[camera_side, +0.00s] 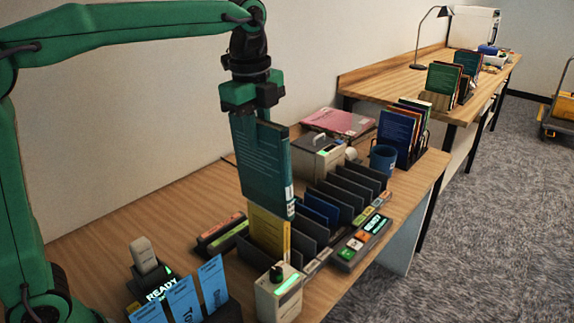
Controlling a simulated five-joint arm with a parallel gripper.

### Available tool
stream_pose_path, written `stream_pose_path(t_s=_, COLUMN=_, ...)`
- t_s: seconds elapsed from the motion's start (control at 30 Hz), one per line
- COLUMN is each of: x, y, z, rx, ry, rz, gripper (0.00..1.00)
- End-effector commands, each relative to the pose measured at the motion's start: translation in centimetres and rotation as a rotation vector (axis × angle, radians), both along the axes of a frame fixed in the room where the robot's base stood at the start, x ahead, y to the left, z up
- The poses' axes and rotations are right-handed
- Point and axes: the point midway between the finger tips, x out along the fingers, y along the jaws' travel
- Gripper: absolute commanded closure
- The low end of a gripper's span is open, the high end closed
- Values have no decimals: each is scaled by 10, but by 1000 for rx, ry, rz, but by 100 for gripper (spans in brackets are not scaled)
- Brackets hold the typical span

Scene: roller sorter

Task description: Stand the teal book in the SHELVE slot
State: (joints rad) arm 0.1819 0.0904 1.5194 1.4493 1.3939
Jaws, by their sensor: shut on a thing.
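The teal book (262,165) hangs upright from my gripper (256,115), which is shut on its top edge. White print and a pale label show on the book. Its lower edge is above the roller sorter, a row of dark upright dividers (352,187). In this view the book overlaps the top of a yellow book (268,232) standing in a near slot; I cannot tell the gap between them. A blue book (320,205) stands in a slot farther along. Small labels run along the sorter's front, too small to read, so I cannot tell which slot is SHELVE.
A control panel (362,243) with lit buttons lies along the sorter's right side. A grey box with a knob (279,296) and blue cards (213,283) stand in front. A scanner (143,255) is at left. A blue mug (383,159) and racked books (397,135) stand behind.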

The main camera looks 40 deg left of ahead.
Motion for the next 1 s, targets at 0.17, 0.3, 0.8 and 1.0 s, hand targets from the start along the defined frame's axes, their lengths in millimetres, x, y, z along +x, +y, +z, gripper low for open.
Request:
stream_pose_path(t_s=0.17, x=37, y=-2, z=-3, rx=-5, ry=-33, rz=1, gripper=100)
stream_pose_path(t_s=0.3, x=67, y=-4, z=-9, rx=-8, ry=-61, rz=0, gripper=100)
stream_pose_path(t_s=0.8, x=179, y=-3, z=-48, rx=-19, ry=-169, rz=0, gripper=100)
stream_pose_path(t_s=1.0, x=217, y=1, z=-74, rx=-20, ry=-210, rz=1, gripper=100)
